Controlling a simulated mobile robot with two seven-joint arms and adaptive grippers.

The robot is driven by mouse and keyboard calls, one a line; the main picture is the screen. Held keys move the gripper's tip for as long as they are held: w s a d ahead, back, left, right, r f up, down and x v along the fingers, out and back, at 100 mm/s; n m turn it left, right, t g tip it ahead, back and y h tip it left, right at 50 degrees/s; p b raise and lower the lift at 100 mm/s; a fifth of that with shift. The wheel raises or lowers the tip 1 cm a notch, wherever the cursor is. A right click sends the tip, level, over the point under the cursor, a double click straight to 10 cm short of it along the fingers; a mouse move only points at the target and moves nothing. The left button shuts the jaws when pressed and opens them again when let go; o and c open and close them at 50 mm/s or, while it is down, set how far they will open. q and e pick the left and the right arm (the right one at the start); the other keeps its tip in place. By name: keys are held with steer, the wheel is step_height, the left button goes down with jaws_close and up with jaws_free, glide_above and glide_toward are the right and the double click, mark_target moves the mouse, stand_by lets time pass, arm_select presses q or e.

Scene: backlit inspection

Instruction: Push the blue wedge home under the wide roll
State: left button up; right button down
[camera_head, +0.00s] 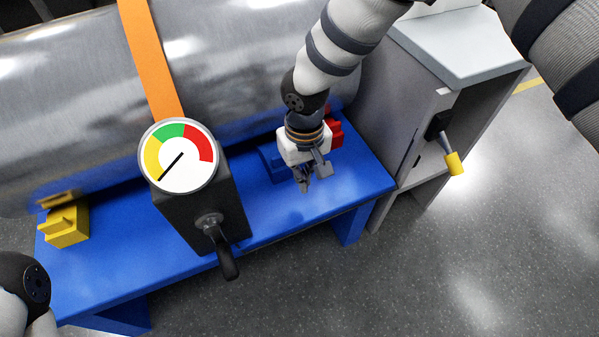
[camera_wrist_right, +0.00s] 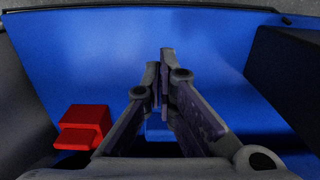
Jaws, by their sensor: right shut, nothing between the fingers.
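The wide roll (camera_head: 75,90) is a large shiny metal cylinder with an orange strap, lying along the back of the blue bench. The blue wedge (camera_head: 270,162) is at the roll's lower front edge, just left of my right gripper (camera_head: 305,182), which partly hides it. In the right wrist view a bit of blue, likely the wedge (camera_wrist_right: 158,131), shows behind the fingers. How far it sits under the roll is hidden. My right gripper is shut and empty, pointing down over the bench. My left gripper is out of view.
A red wedge (camera_head: 336,131) is right of my gripper, also in the wrist view (camera_wrist_right: 84,126). A yellow wedge (camera_head: 66,225) sits at the bench's left. A dark gauge box (camera_head: 203,205) with a lever stands mid-bench. A grey cabinet (camera_head: 420,110) stands at right.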

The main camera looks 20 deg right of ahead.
mark_target(292, 181)
step_height(292, 181, down, 6)
steer(key=shift+f+b, duration=0.15)
steer(key=shift+b, duration=0.6)
steer(key=w+b, duration=0.1)
steer(key=w, duration=0.2)
steer(key=shift+w+a, duration=0.1)
steer(key=shift+w, duration=0.1)
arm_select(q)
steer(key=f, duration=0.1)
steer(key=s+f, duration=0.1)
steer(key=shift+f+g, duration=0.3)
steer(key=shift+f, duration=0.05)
arm_select(e)
steer(key=shift+w, duration=0.35)
steer(key=shift+w+b, duration=0.85)
steer(key=shift+w, duration=0.25)
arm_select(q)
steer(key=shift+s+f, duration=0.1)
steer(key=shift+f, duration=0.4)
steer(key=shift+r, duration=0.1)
arm_select(e)
steer(key=shift+s, duration=0.1)
